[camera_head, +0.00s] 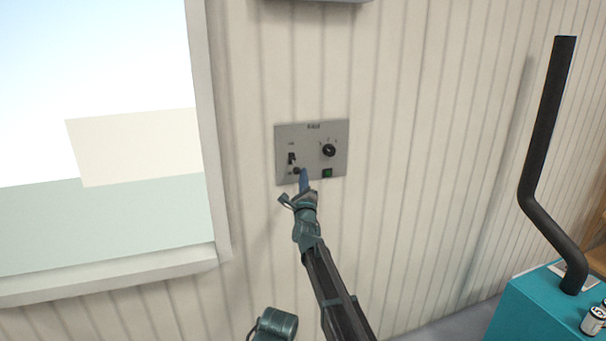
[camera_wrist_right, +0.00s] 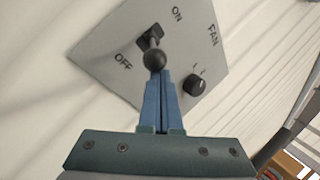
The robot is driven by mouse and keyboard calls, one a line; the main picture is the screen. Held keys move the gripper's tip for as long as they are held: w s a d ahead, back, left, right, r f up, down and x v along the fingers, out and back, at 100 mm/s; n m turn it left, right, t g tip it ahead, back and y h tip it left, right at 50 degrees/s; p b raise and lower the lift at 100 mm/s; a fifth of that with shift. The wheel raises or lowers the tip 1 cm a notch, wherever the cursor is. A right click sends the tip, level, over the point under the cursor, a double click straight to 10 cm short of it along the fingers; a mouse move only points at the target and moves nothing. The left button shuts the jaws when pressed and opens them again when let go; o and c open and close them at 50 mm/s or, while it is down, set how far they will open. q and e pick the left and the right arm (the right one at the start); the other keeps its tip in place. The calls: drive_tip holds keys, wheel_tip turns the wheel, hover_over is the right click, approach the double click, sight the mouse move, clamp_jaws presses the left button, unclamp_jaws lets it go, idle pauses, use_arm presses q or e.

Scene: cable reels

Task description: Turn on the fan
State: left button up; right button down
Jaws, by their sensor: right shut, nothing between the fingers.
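The grey fan panel (camera_head: 311,134) is on the ribbed wall; it also shows tilted in the wrist view (camera_wrist_right: 105,50), with ON, OFF and FAN lettering. Its toggle switch (camera_head: 292,158) has a dark lever ending in a ball (camera_wrist_right: 155,60). In the head view the ball sits low, below the switch base, on the side away from the ON label. My right gripper (camera_head: 303,173) is shut and empty, its blue fingertips (camera_wrist_right: 161,74) right at the ball from below. I cannot tell whether they touch it.
A black round knob (camera_head: 329,150) and a green button (camera_head: 327,173) are on the panel's right half. A window frame (camera_head: 212,130) is to the left. A teal cabinet (camera_head: 530,312) with a bent black pipe (camera_head: 545,130) stands at right. The wall around the panel is clear.

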drive_tip(key=shift+s+r+g+p, duration=0.35)
drive_tip(key=shift+r+p, duration=0.3)
drive_tip(key=shift+p, duration=0.55)
drive_tip(key=shift+d+r, duration=0.1)
drive_tip(key=shift+s+r+p, duration=0.1)
drive_tip(key=shift+r+p, duration=0.7)
drive_tip(key=shift+p, duration=0.1)
